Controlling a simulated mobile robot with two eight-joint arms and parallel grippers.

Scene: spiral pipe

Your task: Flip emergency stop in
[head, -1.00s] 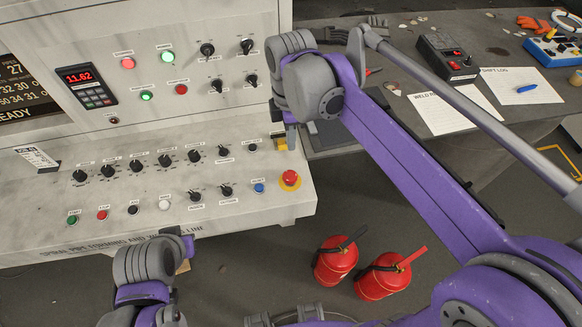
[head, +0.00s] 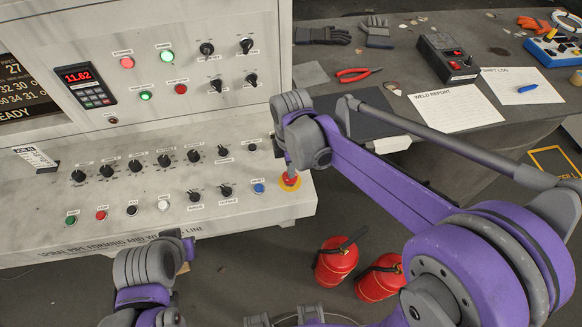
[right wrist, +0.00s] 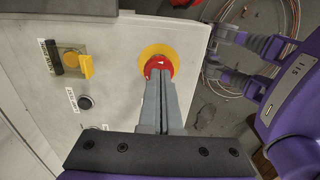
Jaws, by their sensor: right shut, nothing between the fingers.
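The emergency stop (head: 290,182) is a red mushroom button on a yellow ring at the right end of the console's sloped panel. It also shows in the right wrist view (right wrist: 158,52). My right gripper (head: 289,174) is shut and empty, above the button. In the right wrist view its fingertips (right wrist: 159,72) overlap the button's red cap and hide part of it; whether they touch or press it cannot be told. My left gripper (head: 187,247) is at the lower left, in front of the console edge; its fingers are not clear.
A yellow flip cover (right wrist: 80,66) and a dark button (right wrist: 85,102) sit beside the stop. Knobs and coloured buttons fill the panel (head: 120,220). Two red extinguishers (head: 335,262) stand on the floor. A side table (head: 480,135) holds papers, pliers and gloves.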

